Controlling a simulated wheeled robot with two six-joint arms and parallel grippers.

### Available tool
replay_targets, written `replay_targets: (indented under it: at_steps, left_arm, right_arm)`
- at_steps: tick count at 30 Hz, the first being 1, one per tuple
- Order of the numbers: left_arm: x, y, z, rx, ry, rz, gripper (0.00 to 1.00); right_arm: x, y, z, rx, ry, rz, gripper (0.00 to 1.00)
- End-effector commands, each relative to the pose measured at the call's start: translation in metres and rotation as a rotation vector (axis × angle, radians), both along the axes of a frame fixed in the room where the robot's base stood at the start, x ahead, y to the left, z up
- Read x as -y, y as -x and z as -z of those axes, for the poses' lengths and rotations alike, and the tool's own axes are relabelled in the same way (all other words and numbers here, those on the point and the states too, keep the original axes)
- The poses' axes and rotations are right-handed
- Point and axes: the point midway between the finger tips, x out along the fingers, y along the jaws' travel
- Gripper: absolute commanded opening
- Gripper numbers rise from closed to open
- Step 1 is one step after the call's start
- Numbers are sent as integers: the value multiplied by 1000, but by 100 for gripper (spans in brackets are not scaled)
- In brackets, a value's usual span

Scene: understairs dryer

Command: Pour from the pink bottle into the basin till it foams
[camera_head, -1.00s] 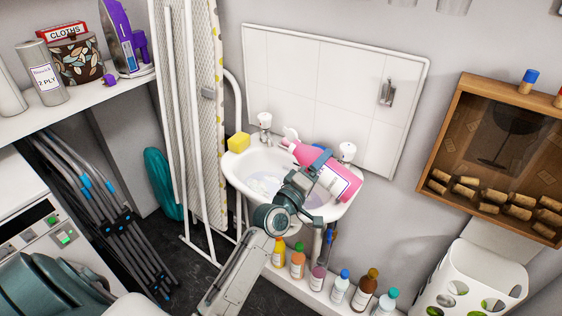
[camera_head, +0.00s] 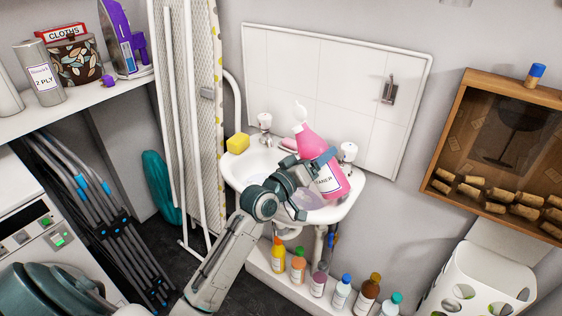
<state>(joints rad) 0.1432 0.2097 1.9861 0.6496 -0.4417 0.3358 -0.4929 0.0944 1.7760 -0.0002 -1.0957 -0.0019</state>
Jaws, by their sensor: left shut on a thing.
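The pink bottle (camera_head: 313,143) is in my left gripper (camera_head: 308,172), which is shut around its body. The bottle stands nearly upright with a slight lean to the left, its white cap (camera_head: 300,112) at the top, above the right side of the basin. The white basin (camera_head: 236,176) is fixed to the wall. Pale whitish foam or liquid shows in its bowl, partly hidden behind my gripper and arm, so its extent is unclear. My right gripper is not in view.
Several bottles (camera_head: 341,291) stand on a ledge below. An ironing board (camera_head: 207,110) stands close on the left.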

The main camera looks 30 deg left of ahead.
Motion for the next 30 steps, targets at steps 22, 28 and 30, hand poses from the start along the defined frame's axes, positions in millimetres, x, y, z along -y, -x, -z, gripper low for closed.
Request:
replay_targets:
  at_steps: [22, 28, 30]
  left_arm:
    - [12, 1, -13, 69, -630, -8, 32]
    - [12, 1, -15, 74, -684, -8, 32]
    - [12, 1, -15, 75, -689, -8, 32]
  right_arm:
    - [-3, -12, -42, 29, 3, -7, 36]
    - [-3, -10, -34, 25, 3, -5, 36]
    - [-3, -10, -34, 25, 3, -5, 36]
